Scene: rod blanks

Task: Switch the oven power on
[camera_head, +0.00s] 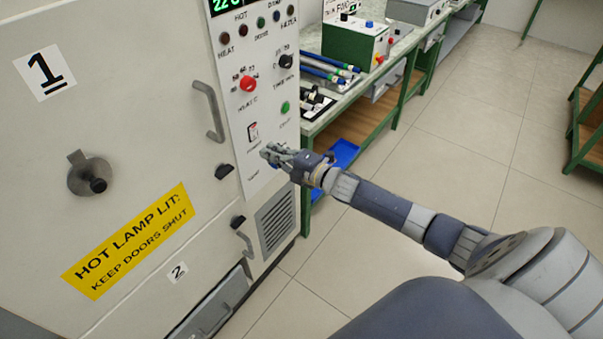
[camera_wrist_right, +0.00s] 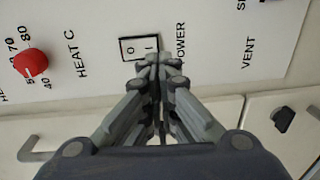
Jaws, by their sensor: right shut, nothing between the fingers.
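The oven (camera_head: 130,130) is a large pale cabinet on the left, with a white control panel (camera_head: 265,105) on its right side. The power switch (camera_head: 253,131) is a small black-framed white rocker low on the panel. In the right wrist view the switch (camera_wrist_right: 139,47) shows marks that look like 0 and 1, beside the word POWER; which side is pressed I cannot tell. My right gripper (camera_head: 268,153) is shut and empty, just below the switch. In the wrist view its fingertips (camera_wrist_right: 158,61) overlap the switch's lower edge; contact is unclear. My left gripper is out of view.
A red heat knob (camera_head: 247,84), a black timer knob (camera_head: 286,62) and a green button (camera_head: 285,107) surround the switch on the panel. A door handle (camera_head: 208,111) sticks out to its left.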

